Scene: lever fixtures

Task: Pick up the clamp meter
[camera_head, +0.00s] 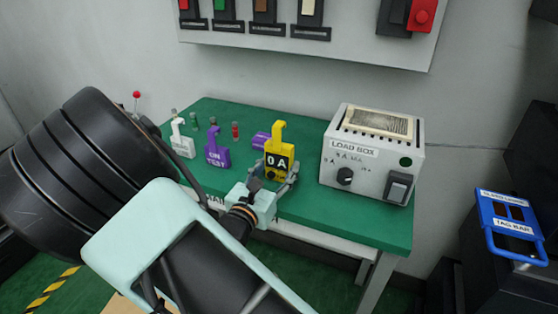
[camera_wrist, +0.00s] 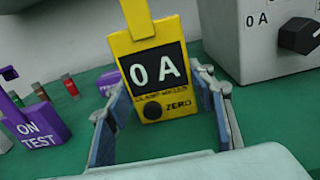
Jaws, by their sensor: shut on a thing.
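The yellow clamp meter (camera_head: 279,153) stands upright on the green bench, with a black "0 A" display and a yellow hook-shaped top. It also shows in the wrist view (camera_wrist: 153,75), with a dark knob and the word ZERO below the display. My gripper (camera_head: 276,176) is shut on the clamp meter, with one finger on each side of its body. In the wrist view my gripper (camera_wrist: 165,112) has its blue-padded fingers at the left and right of the meter. I cannot tell whether the meter's base touches the bench.
A grey load box (camera_head: 366,155) stands close on the right. A purple "ON TEST" tag (camera_head: 216,150) and a white tag (camera_head: 182,142) stand on the left. The green bench (camera_head: 320,220) is bare in front. A switch panel (camera_head: 340,45) hangs behind.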

